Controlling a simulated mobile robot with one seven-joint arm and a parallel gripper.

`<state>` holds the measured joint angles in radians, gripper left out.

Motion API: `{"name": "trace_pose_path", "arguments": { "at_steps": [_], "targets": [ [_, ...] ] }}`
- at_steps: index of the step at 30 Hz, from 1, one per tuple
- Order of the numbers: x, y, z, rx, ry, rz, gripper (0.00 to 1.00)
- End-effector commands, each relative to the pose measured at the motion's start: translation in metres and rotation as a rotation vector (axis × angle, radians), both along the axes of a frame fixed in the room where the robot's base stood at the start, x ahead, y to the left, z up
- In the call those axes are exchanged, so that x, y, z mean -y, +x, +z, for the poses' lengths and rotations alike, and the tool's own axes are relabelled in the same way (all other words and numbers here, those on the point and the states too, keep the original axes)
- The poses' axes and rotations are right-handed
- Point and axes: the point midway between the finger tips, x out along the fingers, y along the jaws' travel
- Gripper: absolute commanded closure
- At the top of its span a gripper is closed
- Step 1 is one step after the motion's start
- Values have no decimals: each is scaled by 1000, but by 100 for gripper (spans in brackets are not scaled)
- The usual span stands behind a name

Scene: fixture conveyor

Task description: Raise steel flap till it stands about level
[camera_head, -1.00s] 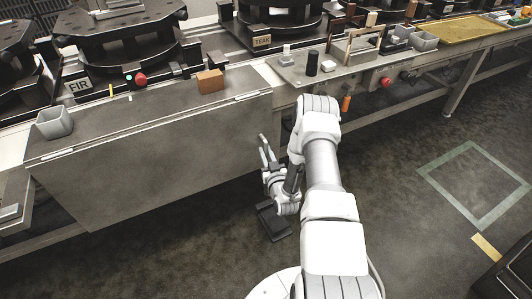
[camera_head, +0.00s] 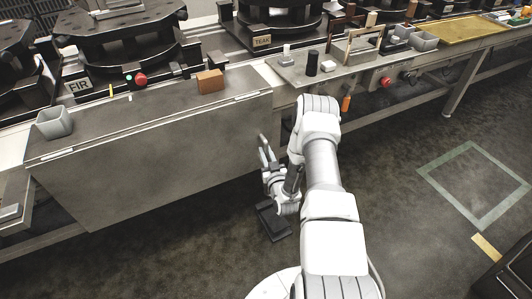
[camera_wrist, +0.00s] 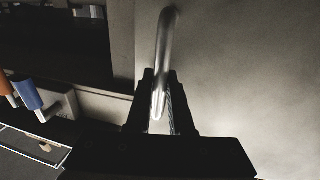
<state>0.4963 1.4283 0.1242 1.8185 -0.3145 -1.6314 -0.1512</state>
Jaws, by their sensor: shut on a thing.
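The steel flap (camera_head: 155,155) hangs down steeply from hinges along the bench's front edge in the head view. Its grey face fills the right of the wrist view (camera_wrist: 250,60). My gripper (camera_head: 266,150) is low by the flap's right end. In the wrist view, my gripper's dark fingers (camera_wrist: 163,105) are shut on a shiny metal bar handle (camera_wrist: 165,55), one finger on each side. The handle lies against the flap's face in that view; its mounts are not clear.
A grey bin (camera_head: 54,123) and a brown block (camera_head: 210,81) stand on the ledge above the flap. A black cylinder (camera_head: 312,63) stands on the bench to the right. Orange (camera_wrist: 6,87) and blue (camera_wrist: 27,95) grips show at the wrist view's left.

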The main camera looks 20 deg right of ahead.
Motion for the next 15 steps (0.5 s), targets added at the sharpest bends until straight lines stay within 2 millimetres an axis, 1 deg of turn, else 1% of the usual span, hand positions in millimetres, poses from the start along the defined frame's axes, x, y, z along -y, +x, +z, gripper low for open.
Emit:
{"name": "trace_pose_path", "arguments": {
  "at_steps": [10,15],
  "targets": [
    [0,-1,2,-5,0,0,100],
    [0,-10,7,-45,-2,1,100]
  ]
}}
